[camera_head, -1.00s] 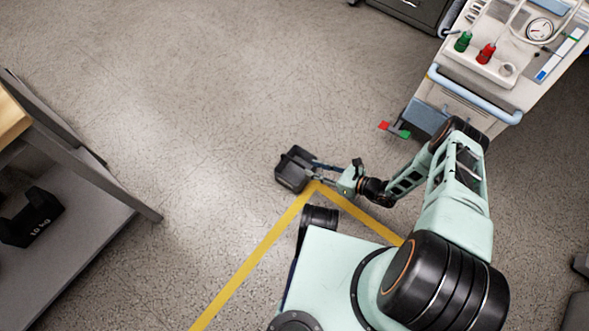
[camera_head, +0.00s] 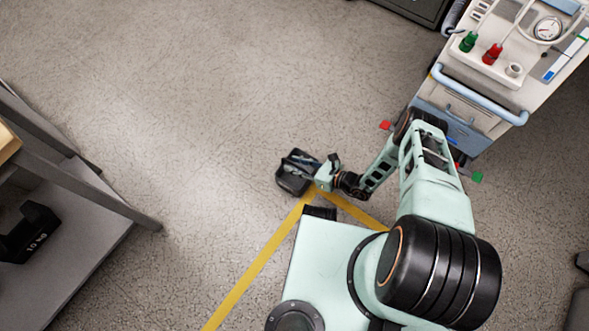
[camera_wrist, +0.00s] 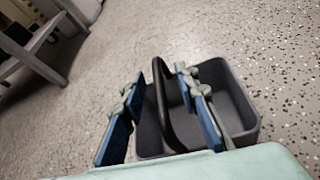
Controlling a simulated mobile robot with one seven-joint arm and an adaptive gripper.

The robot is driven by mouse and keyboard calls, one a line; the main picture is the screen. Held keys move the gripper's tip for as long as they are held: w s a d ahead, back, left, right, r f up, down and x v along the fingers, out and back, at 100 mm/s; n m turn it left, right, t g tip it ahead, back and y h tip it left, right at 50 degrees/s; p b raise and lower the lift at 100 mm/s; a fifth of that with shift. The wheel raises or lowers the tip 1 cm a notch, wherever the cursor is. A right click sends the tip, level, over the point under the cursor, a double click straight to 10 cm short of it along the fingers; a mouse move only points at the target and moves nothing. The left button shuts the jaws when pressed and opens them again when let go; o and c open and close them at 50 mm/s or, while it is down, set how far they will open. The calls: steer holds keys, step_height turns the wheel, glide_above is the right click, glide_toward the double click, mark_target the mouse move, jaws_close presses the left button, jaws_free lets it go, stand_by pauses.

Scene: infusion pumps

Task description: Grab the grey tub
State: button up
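The grey tub (camera_head: 291,183) stands on the floor in the middle of the head view. It is an open box with a dark arched handle (camera_wrist: 159,97) across it. My gripper (camera_head: 303,160) reaches over the tub from the right. In the wrist view, the tub (camera_wrist: 240,97) lies below my gripper (camera_wrist: 159,77). The two blue-padded fingers are apart, with the handle between them. The left finger is outside the tub's left wall and the right finger is over its inside. Whether a finger touches the handle cannot be told.
A medical cart (camera_head: 476,92) with a blue rail stands at upper right, close to my arm. A grey shelf table (camera_head: 90,190) holding a black 10 kg weight (camera_head: 30,232) is at left. Yellow tape (camera_head: 262,262) marks the floor. Floor beyond the tub is clear.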

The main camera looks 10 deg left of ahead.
jaws_close()
steer(key=shift+r, duration=0.1)
stand_by(0.7)
